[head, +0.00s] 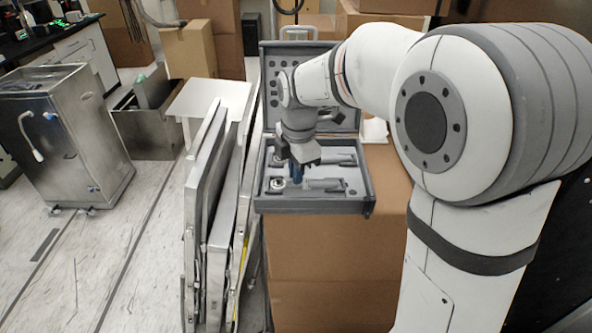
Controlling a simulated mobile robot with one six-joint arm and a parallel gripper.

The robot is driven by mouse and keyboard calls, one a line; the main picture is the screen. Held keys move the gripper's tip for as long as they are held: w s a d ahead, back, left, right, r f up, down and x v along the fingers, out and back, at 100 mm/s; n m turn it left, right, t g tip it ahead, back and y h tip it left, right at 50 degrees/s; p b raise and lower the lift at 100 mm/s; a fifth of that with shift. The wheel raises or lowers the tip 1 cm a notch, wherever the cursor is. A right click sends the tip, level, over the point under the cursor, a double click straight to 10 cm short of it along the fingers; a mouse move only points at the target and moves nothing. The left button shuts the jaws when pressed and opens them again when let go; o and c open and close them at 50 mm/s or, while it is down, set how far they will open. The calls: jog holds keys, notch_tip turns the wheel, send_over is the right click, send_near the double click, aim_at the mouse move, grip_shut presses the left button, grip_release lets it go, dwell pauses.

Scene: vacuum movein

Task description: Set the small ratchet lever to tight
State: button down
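An open grey tool case (366,200) sits on top of a cardboard box, its lid raised at the back. Two grey ratchet-like tools lie in the tray: a rear one (340,160), partly covered by my gripper, and a front one (322,184) with a round head at its left end. The picture is too small to tell which is the small ratchet, and no lever or its setting can be made out. My gripper (296,174) points down into the left half of the case. A small blue part shows at its tips. Its finger gap and any contact cannot be made out.
The raised lid (271,62) stands close behind my arm. Metal panels (205,190) lean upright just left of the case. A steel cabinet (65,135) stands farther left, with open floor between. Cardboard boxes (188,50) stand at the back.

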dwell(0.4)
jog(key=m, duration=0.2)
jog(key=s+m, duration=0.1)
jog(key=m, duration=0.2)
jog(key=shift+m+b, duration=0.3)
jog(key=shift+b, duration=0.05)
jog(key=m, duration=0.5)
jog(key=shift+s, duration=0.3)
jog(key=shift+m, duration=0.3)
jog(key=c, duration=1.8)
grip_release()
jog(key=r, duration=0.7)
jog(key=shift+s+r, duration=0.35)
jog(key=shift+s, duration=0.05)
jog(key=shift+d, duration=0.1)
